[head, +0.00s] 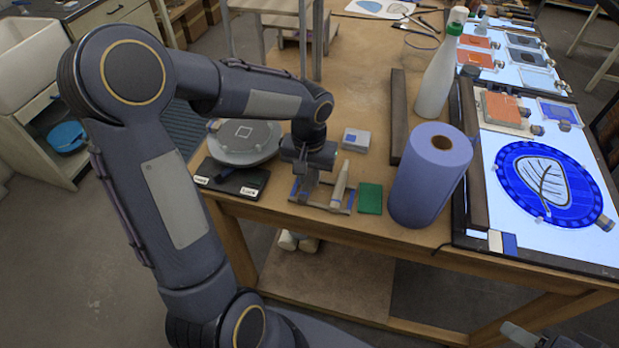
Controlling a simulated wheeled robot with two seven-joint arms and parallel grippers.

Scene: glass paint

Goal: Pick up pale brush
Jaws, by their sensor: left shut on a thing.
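My left gripper (305,193) points down at a small metal rest (324,206) near the table's front edge. Its jaws are shut on a thin thing, which I take to be the pale brush; the jaws and wrist hide most of it. A pale, tapering piece (340,184) stands out just right of the jaws, slanting over the rest. I cannot tell if it is part of the held brush.
A green pad (370,198) and a blue paper roll (430,175) stand to the right, with a white bottle (440,70) behind. A lit panel (500,240) bears a blue leaf disc (520,190).

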